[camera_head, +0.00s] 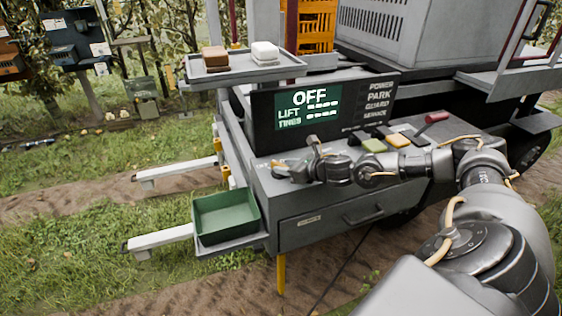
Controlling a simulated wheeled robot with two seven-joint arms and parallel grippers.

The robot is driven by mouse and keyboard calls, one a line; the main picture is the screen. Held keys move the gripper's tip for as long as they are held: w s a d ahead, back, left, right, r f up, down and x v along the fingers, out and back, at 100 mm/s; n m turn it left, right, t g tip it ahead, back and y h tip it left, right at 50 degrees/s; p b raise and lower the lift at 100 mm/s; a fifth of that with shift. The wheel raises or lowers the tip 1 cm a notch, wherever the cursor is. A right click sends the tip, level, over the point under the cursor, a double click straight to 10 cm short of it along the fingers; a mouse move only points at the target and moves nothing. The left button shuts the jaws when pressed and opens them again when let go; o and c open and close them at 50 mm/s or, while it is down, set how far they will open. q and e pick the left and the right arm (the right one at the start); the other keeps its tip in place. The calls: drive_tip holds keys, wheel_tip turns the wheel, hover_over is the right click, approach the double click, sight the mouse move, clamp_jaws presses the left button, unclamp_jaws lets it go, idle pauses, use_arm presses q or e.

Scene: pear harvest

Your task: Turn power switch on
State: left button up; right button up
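The machine's dark console (262,125) carries a screen (308,107) that reads OFF, with LIFT and TINES lines below. To its right are the labels POWER, PARK, GUARD and SERVICE (379,100). Below them is a row of controls: dark ones, a green block (374,146), a yellow block (398,140) and a red-handled lever (437,117). I cannot tell which one is the power switch. My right gripper (283,172) is over the left part of the grey control deck, near a small knobbed lever (313,140). Its fingers are too small to read. My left gripper is out of view.
A grey tray (250,69) with a brown and a white block stands above the console's left. A green bin (226,216) sits on a low shelf at front left. A drawer (325,220) is below the deck. Grass lies open at left.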

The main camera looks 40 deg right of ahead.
drive_tip(key=shift+x, duration=1.2)
clamp_jaws()
